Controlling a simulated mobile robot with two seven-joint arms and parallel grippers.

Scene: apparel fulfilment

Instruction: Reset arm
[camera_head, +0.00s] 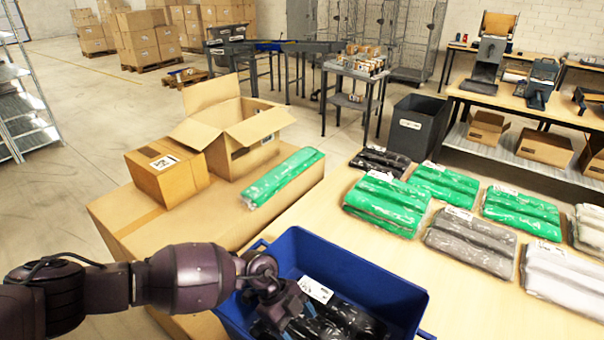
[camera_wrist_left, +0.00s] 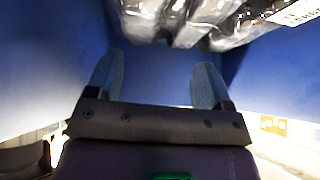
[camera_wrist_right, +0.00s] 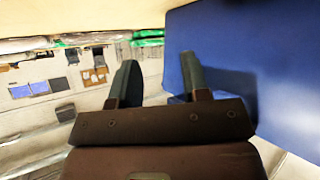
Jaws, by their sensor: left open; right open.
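My left arm comes in from the left in the head view, and its gripper (camera_head: 280,308) is down inside the blue bin (camera_head: 385,283). In the left wrist view the left gripper (camera_wrist_left: 157,80) is open, its fingers apart with nothing between them. Black plastic-wrapped packages (camera_wrist_left: 190,22) lie just beyond the fingertips, and they also show in the bin in the head view (camera_head: 345,322). My right gripper shows only in the right wrist view (camera_wrist_right: 163,85). It is open and empty, beside the outer blue bin wall (camera_wrist_right: 215,60).
Green (camera_head: 388,203), grey (camera_head: 470,241) and white (camera_head: 562,284) wrapped garments lie on the table right of the bin. A green package (camera_head: 284,178) lies by an open carton (camera_head: 238,125) and a closed box (camera_head: 167,170) at left. Bare tabletop (camera_head: 480,305) shows right of the bin.

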